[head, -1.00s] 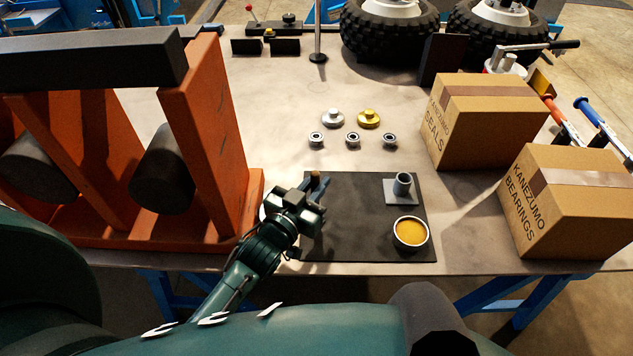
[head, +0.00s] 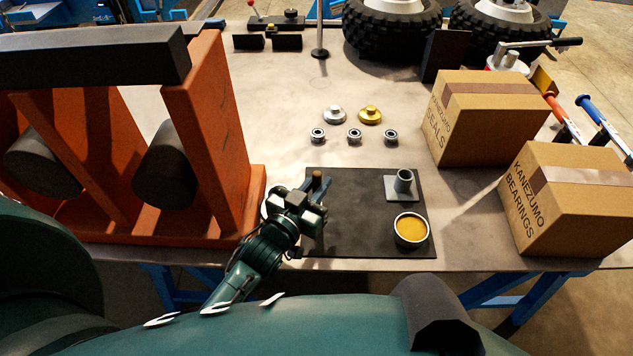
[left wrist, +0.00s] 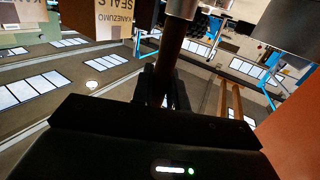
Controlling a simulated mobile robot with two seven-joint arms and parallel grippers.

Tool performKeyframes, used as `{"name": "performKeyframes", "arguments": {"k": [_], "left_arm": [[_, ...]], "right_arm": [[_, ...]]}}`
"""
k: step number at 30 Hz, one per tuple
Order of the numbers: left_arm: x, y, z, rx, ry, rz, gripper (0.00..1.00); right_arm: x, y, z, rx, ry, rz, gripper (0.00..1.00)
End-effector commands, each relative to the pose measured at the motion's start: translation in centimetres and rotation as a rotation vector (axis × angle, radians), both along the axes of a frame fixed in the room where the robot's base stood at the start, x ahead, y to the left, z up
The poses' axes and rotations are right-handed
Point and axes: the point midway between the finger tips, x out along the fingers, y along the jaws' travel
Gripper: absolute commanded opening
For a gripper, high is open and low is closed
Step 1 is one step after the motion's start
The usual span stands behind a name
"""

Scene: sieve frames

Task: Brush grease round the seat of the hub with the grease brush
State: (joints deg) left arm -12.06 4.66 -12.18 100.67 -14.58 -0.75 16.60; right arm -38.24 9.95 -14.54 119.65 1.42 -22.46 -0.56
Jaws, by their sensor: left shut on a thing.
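My left gripper (head: 314,190) is shut on the grease brush, over the left edge of a dark mat (head: 350,240). The brush's brown handle (left wrist: 170,55) and metal ferrule (left wrist: 183,9) show in the left wrist view; its bristles are out of sight. In the head view only the handle's end (head: 317,175) shows. A pale round part (head: 269,204), perhaps the hub, is mostly hidden behind my left gripper, so its seat and any brush contact cannot be seen. A round pot of amber grease (head: 411,230) stands at the mat's front right. My right gripper is out of view.
A grey holder with an upright tube (head: 403,184) stands on the mat behind the pot. An orange frame (head: 205,130) rises close left of my gripper. Two cartons (head: 480,130) (head: 560,215) stand right. Flanged parts (head: 334,115) (head: 370,115) and small bearings (head: 354,136) lie behind.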

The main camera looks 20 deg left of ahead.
Motion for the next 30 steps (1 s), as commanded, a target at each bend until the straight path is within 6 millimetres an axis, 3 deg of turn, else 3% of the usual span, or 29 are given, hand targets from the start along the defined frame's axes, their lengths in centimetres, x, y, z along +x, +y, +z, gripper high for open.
{"name": "performKeyframes", "arguments": {"k": [30], "left_arm": [[0.25,-0.81,-0.19,0.001,0.000,0.000,0.00]], "right_arm": [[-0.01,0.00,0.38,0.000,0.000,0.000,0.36]]}}
